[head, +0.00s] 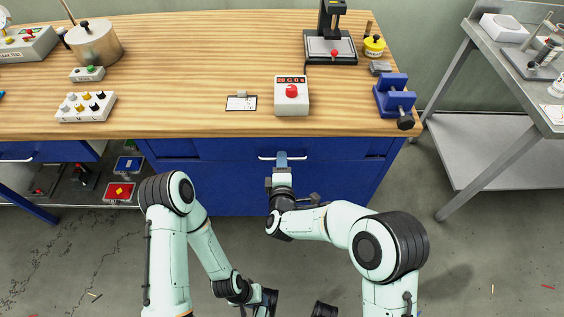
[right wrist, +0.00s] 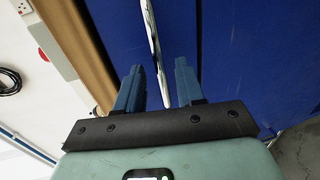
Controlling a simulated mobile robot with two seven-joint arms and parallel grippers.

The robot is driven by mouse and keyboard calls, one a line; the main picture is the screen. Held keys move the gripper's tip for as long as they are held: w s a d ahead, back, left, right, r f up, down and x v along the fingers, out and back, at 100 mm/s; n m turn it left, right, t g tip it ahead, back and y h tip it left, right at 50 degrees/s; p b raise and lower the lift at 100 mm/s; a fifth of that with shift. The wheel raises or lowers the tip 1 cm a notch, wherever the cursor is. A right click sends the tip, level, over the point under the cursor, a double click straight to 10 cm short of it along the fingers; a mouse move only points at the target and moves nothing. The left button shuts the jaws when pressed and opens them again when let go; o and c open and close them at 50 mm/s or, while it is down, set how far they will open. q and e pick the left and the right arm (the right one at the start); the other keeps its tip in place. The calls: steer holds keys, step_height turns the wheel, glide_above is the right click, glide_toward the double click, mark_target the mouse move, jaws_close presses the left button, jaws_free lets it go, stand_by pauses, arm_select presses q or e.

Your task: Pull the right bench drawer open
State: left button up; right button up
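The right bench drawer (head: 345,148) has a blue front with a pale bar handle (head: 265,157), and it looks shut under the wooden top. My right gripper (head: 282,158) is at the middle of this handle, pointing at the drawer front. In the right wrist view its two blue fingers (right wrist: 158,85) stand apart, with the pale handle (right wrist: 153,40) running between them. A gap shows on each side of the handle there. My left gripper (head: 266,300) hangs low at the bottom of the head view, away from the bench; its fingers are not clear.
On the wooden bench top (head: 190,85) stand a red-button box (head: 291,98), a clipboard (head: 241,103) and a blue vise (head: 394,95) near the front edge. A grey metal table (head: 515,60) stands at the right. The floor before the bench is mostly clear.

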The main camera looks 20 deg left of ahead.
steer(key=shift+w+a+f, duration=0.15)
steer(key=shift+w, duration=0.4)
jaws_close()
steer(key=shift+s, duration=0.1)
